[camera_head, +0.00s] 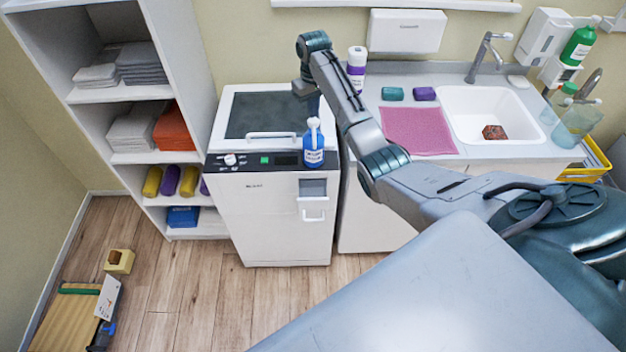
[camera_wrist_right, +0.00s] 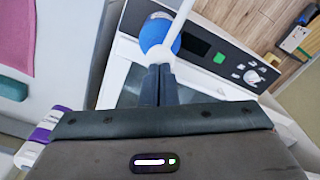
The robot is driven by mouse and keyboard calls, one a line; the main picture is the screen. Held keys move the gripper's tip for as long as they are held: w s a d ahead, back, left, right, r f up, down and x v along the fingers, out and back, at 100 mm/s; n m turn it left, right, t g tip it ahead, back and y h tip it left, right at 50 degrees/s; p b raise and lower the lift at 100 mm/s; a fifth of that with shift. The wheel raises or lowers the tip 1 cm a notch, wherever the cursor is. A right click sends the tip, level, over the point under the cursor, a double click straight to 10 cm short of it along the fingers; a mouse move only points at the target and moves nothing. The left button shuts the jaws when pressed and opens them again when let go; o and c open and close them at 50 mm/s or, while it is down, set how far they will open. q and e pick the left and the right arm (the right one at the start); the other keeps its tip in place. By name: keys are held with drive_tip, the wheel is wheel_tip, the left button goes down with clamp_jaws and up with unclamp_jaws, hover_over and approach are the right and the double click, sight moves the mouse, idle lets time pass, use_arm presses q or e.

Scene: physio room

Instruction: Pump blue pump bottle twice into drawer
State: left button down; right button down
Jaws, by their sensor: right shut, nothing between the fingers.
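The blue pump bottle (camera_head: 313,157) with a white pump top stands upright at the front right edge of the white machine (camera_head: 270,220). A small drawer (camera_head: 313,206) with a white handle is on the machine's front, just below the bottle; it looks pulled out, with a grey opening on top. My right gripper (camera_head: 308,96) is above the machine's top, just behind the bottle. In the right wrist view its shut, empty fingers (camera_wrist_right: 159,72) point at the bottle (camera_wrist_right: 158,34) and its white pump (camera_wrist_right: 181,25); contact cannot be told. My left gripper is not in view.
A counter with a sink (camera_head: 490,112), a pink cloth (camera_head: 417,130) and a purple-labelled bottle (camera_head: 356,70) lies to the right. Shelves (camera_head: 130,92) with towels stand left. A large grey surface (camera_head: 440,290) fills the foreground. The floor (camera_head: 190,290) before the machine is clear.

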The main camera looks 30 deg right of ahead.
sight(313, 121)
drive_tip(key=shift+f, duration=0.15)
idle(0.4)
drive_tip(key=shift+f, duration=1.5)
drive_tip(key=shift+r, duration=1.55)
